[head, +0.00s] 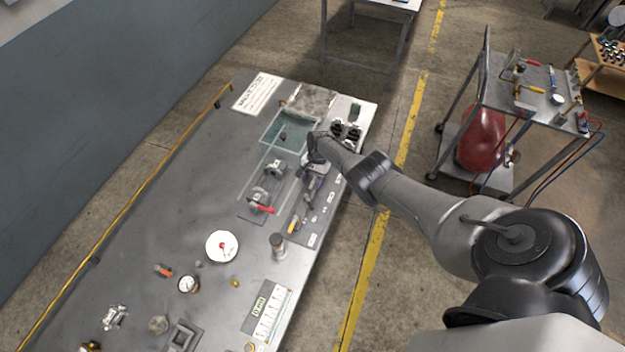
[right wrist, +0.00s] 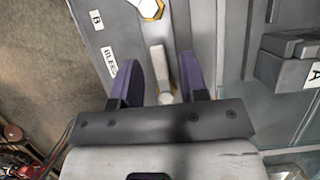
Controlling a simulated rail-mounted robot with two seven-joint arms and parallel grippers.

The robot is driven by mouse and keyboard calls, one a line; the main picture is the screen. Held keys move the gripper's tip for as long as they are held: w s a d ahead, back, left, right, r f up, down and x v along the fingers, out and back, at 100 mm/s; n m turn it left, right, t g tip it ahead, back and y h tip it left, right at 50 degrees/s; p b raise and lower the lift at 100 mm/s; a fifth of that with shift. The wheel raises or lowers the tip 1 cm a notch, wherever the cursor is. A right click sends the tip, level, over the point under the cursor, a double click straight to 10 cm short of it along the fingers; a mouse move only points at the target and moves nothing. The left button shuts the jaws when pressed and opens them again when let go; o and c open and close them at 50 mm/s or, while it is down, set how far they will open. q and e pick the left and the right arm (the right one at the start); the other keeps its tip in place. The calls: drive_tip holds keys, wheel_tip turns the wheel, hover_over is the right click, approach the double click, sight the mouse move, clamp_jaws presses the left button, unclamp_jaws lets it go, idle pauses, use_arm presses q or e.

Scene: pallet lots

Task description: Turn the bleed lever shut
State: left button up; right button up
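The bleed lever (right wrist: 160,66) is a pale flat handle on a brass fitting (right wrist: 165,97), beside a label starting "BLEE" (right wrist: 110,62) in the right wrist view. My right gripper (right wrist: 157,72) is open, with one dark purple finger on each side of the lever. The right finger looks nearer to it, and I cannot tell whether it touches. In the head view my right gripper (head: 309,188) is over the valve panel (head: 318,222) along the bench's right side. The lever is too small or hidden to make out there. My left gripper is not in view.
A second brass fitting (right wrist: 150,9) sits by the label "B" (right wrist: 96,18). A tool cart (head: 530,95) stands at the right.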

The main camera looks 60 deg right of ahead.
drive_tip(key=shift+r, duration=0.3)
drive_tip(key=p+v, duration=0.4)
drive_tip(key=v, duration=0.9)
drive_tip(key=shift+d+p, duration=0.15)
drive_tip(key=shift+p, duration=0.2)
drive_tip(key=shift+r, duration=0.1)
